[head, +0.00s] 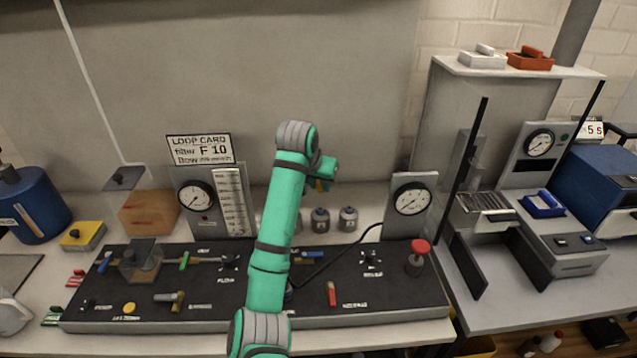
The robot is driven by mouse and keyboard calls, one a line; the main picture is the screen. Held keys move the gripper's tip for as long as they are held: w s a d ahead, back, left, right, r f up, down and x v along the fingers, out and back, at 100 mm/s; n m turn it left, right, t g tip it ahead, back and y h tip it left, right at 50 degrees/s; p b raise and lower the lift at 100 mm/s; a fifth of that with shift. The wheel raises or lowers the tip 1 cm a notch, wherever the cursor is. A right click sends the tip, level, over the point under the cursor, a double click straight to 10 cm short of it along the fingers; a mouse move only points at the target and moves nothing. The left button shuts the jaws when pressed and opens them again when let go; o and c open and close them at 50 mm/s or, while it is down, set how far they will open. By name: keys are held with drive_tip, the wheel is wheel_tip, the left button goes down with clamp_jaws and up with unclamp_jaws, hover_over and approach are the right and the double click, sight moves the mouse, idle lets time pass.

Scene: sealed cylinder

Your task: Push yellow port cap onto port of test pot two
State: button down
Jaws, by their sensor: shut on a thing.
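My gripper (322,184) is at the end of my raised teal arm, above and behind the black bench panel. It is small in view and partly hidden by the arm. It is shut on a small yellow-orange thing that fits the yellow port cap (320,187), of which only a sliver shows. Below it, small grey pots with dark tops stand at the back of the bench: one at the left (320,219) and one at the right (348,219). My arm hides the area left of them. The pot labels are too small to read, so I cannot tell which is pot two. The held thing is apart from the pots.
The black panel (210,312) carries valves, levers and a yellow disc (129,308). A gauge stand (411,200) rises right of the pots, with a dark cable running left from it. A loop card and gauge (196,196) stand left. Open bench lies around the pots.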

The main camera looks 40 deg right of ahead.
drive_tip(key=shift+f, duration=0.2)
drive_tip(key=shift+f, duration=2.75)
drive_tip(key=shift+a, duration=0.15)
drive_tip(key=shift+s+d, duration=0.2)
drive_tip(key=shift+d, duration=0.05)
drive_tip(key=shift+w+a, duration=0.2)
drive_tip(key=shift+a, duration=0.05)
drive_tip(key=shift+f, duration=0.5)
idle(0.3)
